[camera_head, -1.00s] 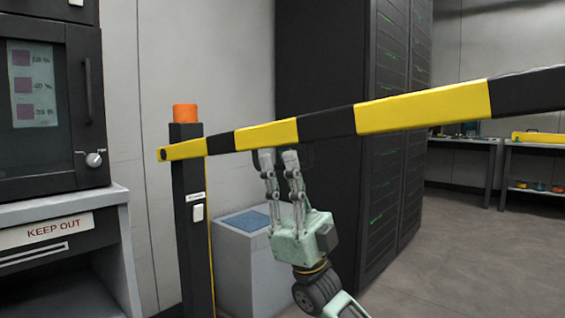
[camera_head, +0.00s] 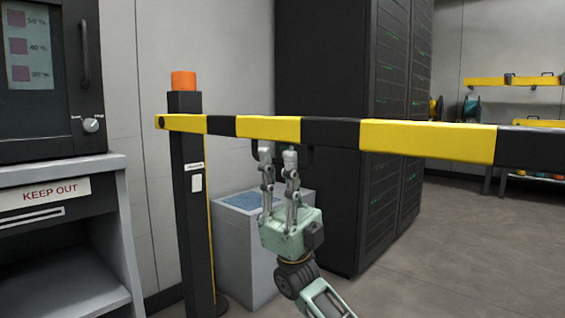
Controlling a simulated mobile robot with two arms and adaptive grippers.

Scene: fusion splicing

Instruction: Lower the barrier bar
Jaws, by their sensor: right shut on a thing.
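The barrier bar (camera_head: 428,139), striped yellow and black, runs across the view from its dark post (camera_head: 190,215) on the left. It lies nearly level, dropping slightly toward the right edge, where it leaves the picture. An orange cap (camera_head: 184,81) tops the post. My right gripper (camera_head: 278,152) reaches up from below to the bar's underside, near a dark handle (camera_head: 307,156). It is shut on the handle, though the bar partly hides the fingertips. My left gripper is not in view.
A cabinet (camera_head: 55,90) with a KEEP OUT sign (camera_head: 48,194) stands at the left. A grey box (camera_head: 240,265) stands behind my right gripper. Dark server racks (camera_head: 330,60) rise behind the bar. Open floor (camera_head: 460,240) lies to the right; shelves stand at the back right.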

